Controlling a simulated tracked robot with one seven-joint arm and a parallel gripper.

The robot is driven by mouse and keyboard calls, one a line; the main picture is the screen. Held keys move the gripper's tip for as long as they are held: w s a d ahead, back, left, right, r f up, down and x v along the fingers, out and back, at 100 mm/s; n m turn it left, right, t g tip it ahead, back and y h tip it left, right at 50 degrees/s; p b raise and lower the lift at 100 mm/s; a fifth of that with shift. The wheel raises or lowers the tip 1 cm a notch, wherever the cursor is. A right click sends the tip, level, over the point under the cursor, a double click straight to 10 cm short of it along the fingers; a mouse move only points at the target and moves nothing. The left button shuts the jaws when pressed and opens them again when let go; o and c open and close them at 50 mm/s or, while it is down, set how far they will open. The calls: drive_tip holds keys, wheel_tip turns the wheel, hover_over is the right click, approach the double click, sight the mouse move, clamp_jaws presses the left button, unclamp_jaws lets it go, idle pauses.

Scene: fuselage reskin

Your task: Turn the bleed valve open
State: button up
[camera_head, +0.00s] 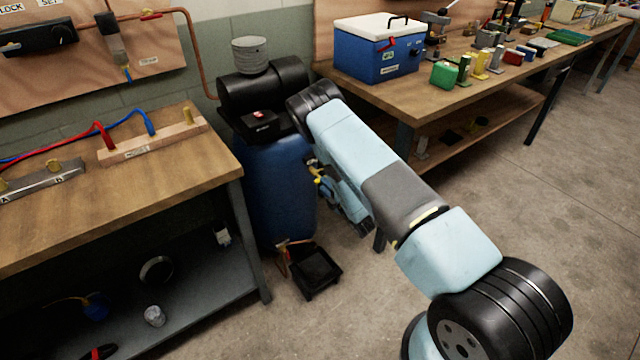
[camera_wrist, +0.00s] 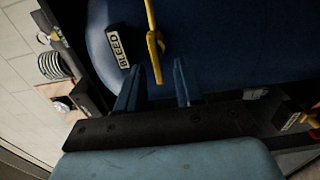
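The bleed valve's yellow lever (camera_wrist: 154,45) shows in the wrist view in front of the blue tank, beside a white label reading BLEED (camera_wrist: 117,47). The blue tank (camera_head: 275,190) stands between the two benches in the head view. My gripper (camera_wrist: 158,67) is open, with its two dark blue fingers apart. The lever's lower end appears between the fingertips, with a gap on either side. I cannot tell how deep the lever sits between them. In the head view my arm hides most of the gripper, and a small yellow part (camera_head: 318,171) shows by the tank's right side.
Another yellow handle (camera_wrist: 311,119) with a label is at the wrist view's right edge. A black tray (camera_head: 316,271) lies on the floor by the tank. Wooden benches (camera_head: 185,160) flank it, the right one carrying a blue cooler (camera_head: 372,62). Floor at right is clear.

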drive_tip(key=v, duration=1)
idle(0.3)
